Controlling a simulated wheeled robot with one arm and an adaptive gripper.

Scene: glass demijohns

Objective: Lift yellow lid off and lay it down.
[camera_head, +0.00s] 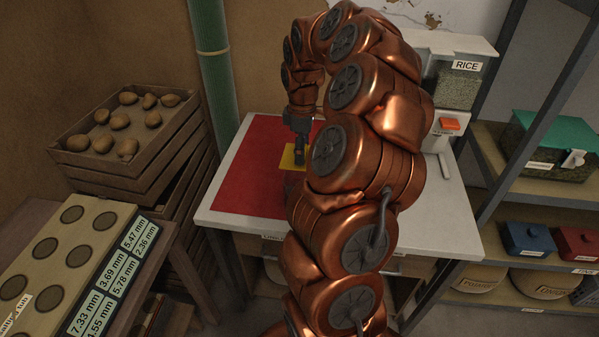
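The yellow lid (287,158) shows as a small yellow patch over the red mat (243,178) on the white table. Only part of it is visible, because my gripper and arm cover the rest. I cannot make out what is under it. My gripper (299,158) points down right at the lid, with its dark fingers in front of the yellow. The fingers are small and seen from behind, so I cannot tell whether they touch or grip the lid.
A white dispenser marked RICE (463,82) stands at the table's back right. The white tabletop (445,205) is bare at the right front. A green pipe (213,70) rises behind the table's left side. Stacked potato crates (127,130) stand left, shelves (545,190) right.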

